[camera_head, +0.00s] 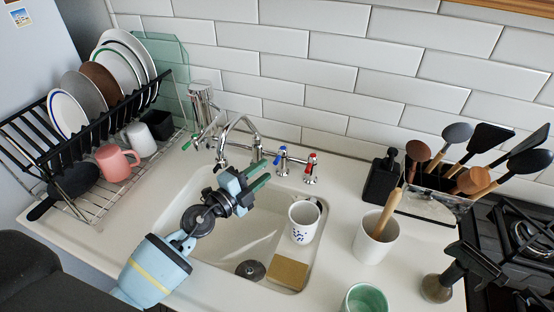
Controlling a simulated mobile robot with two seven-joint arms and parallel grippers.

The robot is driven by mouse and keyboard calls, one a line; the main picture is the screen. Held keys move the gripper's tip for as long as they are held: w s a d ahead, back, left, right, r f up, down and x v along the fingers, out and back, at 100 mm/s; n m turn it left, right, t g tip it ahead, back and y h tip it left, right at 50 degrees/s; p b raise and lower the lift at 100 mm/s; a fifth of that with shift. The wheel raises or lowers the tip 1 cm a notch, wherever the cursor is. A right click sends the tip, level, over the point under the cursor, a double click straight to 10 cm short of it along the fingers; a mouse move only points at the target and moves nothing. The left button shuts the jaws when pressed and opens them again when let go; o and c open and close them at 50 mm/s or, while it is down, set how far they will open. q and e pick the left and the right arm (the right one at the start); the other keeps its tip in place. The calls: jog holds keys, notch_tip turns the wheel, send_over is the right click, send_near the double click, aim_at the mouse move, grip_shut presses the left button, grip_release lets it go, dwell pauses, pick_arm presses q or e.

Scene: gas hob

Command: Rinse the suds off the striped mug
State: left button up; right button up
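A white mug with blue marks (303,222) stands upright in the right part of the sink (235,238). The marks look more like spots than stripes, and no clearly striped mug shows. I cannot make out suds on it. My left gripper (262,174) is over the back of the sink, up and left of this mug and apart from it. Its two green fingers are spread with nothing between them. The chrome tap (240,125) arches just behind the gripper, and its outlet is partly hidden. My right gripper is not in view.
A brown sponge (288,273) and a dark drain (250,270) are in the sink. Blue (282,160) and red (311,168) tap handles stand behind. A dish rack (100,195) with plates, a pink mug (113,162) and a white mug (140,140) is left. A utensil cup (373,247) stands right.

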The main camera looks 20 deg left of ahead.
aim_at(277, 159)
pick_arm(q)
jog(key=shift+b+x, duration=0.4)
jog(key=shift+x, duration=2.75)
jog(key=shift+c, duration=0.2)
grip_shut()
